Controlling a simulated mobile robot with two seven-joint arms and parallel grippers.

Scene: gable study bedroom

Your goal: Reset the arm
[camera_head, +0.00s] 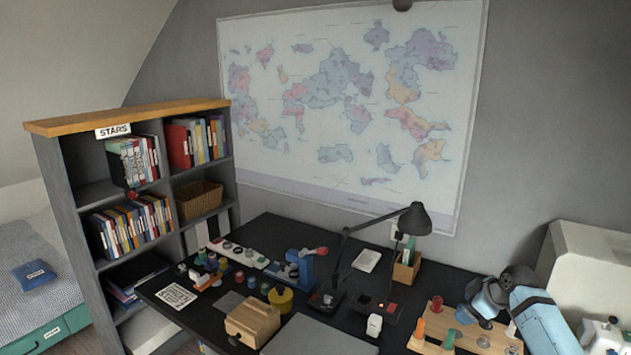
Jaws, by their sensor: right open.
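My right arm comes in at the lower right in light blue and dark grey. Its gripper (487,316) is open above the wooden board (440,333) at the right of the dark desk (262,232). I see nothing held in it. The arm hides part of the board and the desk behind it. My left gripper is out of view.
A black desk lamp (415,219) stands left of my right arm, beside a wooden pen holder (406,268). A wooden box (252,320), a blue device (300,262) and several small items crowd the desk's left half. A bookshelf (76,190) stands at the left.

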